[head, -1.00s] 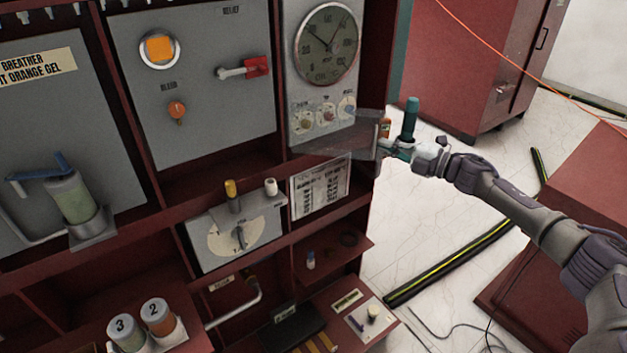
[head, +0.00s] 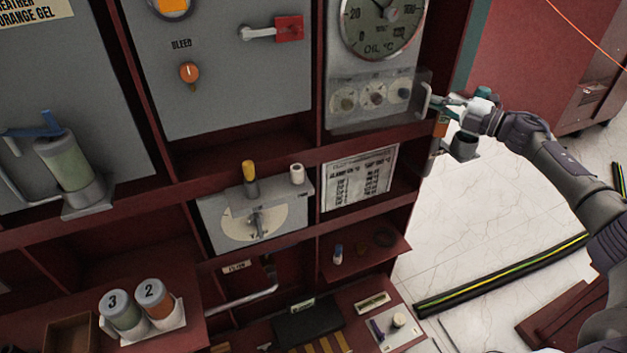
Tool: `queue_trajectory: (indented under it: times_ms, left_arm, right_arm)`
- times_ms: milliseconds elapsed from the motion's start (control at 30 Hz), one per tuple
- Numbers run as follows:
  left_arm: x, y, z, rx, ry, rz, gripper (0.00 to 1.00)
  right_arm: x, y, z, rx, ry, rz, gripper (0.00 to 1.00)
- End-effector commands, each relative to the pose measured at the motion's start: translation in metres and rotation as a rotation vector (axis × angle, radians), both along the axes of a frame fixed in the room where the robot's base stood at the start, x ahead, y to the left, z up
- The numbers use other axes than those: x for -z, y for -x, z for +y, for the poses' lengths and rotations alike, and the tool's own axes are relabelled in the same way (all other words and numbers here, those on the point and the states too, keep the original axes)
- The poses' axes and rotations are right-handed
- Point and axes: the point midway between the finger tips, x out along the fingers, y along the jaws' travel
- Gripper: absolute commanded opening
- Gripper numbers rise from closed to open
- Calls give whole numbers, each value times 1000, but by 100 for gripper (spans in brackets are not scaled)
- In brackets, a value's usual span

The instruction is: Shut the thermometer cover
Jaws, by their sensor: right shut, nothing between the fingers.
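The thermometer (head: 383,20), a round dark dial marked OIL °C, is on the grey panel at the upper right, its top cut off by the frame. Below it, the clear thermometer cover (head: 360,116) lies up over several small knobs, flat against the panel or close to it; I cannot tell if a thin gap is left. Its pale handle (head: 427,99) is at its right edge. My right gripper (head: 442,102) is shut and empty, with its fingertips right beside the handle; whether they touch it is unclear. My left gripper is out of view.
A red lever (head: 288,29) and an orange bleed knob (head: 190,72) are on the panel to the left. A dial box (head: 243,222) with a yellow and a white post stands below. A black and yellow floor strip (head: 500,277) lies at right on open floor.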

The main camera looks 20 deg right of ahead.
Motion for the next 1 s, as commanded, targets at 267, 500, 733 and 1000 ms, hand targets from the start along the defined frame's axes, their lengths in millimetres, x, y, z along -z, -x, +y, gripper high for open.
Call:
queue_trajectory:
  times_ms: [267, 500, 733, 1000]
  left_arm:
    - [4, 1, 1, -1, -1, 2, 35]
    - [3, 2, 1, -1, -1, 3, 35]
    - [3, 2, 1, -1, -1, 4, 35]
    - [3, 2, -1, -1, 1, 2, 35]
  right_arm:
    - [1, 4, -11, 16, -1, 1, 0]
    - [0, 4, -11, 17, 0, 0, 0]
    - [0, 4, -11, 16, 0, 0, 0]
    - [0, 5, -11, 15, 0, 0, 0]
